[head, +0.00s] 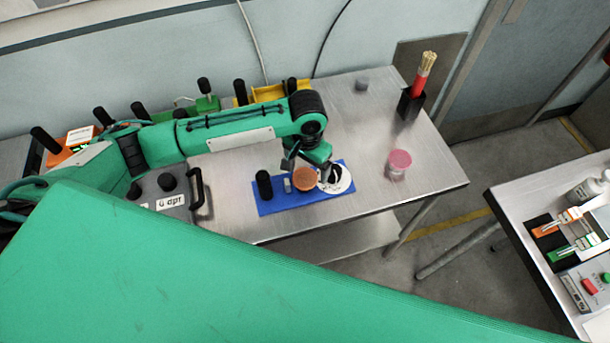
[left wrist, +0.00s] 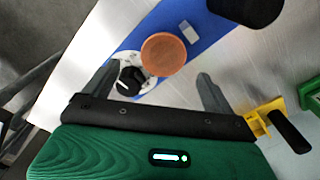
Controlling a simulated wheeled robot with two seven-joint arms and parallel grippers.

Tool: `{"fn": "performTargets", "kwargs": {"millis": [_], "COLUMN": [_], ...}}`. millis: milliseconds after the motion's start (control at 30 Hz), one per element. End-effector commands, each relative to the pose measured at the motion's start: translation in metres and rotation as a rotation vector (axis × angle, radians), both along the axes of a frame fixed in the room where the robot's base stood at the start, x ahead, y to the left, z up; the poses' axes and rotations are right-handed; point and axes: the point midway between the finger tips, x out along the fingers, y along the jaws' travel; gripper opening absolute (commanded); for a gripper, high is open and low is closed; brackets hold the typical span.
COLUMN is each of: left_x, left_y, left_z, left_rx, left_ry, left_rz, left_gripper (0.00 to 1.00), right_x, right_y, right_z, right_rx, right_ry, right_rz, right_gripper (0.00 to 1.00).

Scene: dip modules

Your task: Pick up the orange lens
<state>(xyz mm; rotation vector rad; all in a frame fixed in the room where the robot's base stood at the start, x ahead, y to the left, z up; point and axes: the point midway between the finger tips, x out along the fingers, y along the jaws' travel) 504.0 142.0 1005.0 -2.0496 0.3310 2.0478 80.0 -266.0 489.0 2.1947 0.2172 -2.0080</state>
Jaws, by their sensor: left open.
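The orange lens (head: 303,178) is a round orange disc lying on a blue mat (head: 272,207) on the metal table. It also shows in the left wrist view (left wrist: 163,54), just beyond the fingertips and in the span between them. My left gripper (head: 322,174) is open and empty; in the left wrist view its two dark fingers (left wrist: 157,80) stand wide apart. In the head view it is right beside the lens, above a white disc (head: 342,182). I cannot tell its exact height. My right gripper is not in view.
On the mat, left of the lens, are a small grey block (head: 287,185) and a black cylinder (head: 264,185). A pink-lidded jar (head: 398,164) stands to the right. A black holder with a red bundle (head: 411,104) is at the back right. The table's right part is mostly clear.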

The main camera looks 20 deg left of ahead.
Motion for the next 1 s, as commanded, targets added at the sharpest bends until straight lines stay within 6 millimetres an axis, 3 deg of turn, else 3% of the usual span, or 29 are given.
{"fn": "performTargets", "kwargs": {"millis": [133, 300, 600, 867, 1000], "left_x": [-0.001, -0.001, -0.001, -0.001, -0.001], "left_y": [0.005, 0.005, 0.006, 0.006, 0.006], "left_z": [-0.016, -0.040, -0.047, -0.047, -0.046], "left_rx": [0.003, 0.002, 0.001, 0.001, 0.001], "left_ry": [0.004, 0.003, 0.000, 0.001, 0.001], "left_rz": [0.002, 0.000, -0.001, -0.001, -0.001], "left_gripper": [0.89, 0.89, 0.89, 0.41, 0.41], "right_x": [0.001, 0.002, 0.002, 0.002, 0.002], "right_y": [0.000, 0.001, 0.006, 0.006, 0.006], "right_z": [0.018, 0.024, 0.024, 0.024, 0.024], "right_rx": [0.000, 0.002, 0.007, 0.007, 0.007], "right_ry": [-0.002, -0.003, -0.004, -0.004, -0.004], "right_rz": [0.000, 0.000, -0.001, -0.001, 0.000], "right_gripper": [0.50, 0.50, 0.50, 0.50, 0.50]}}
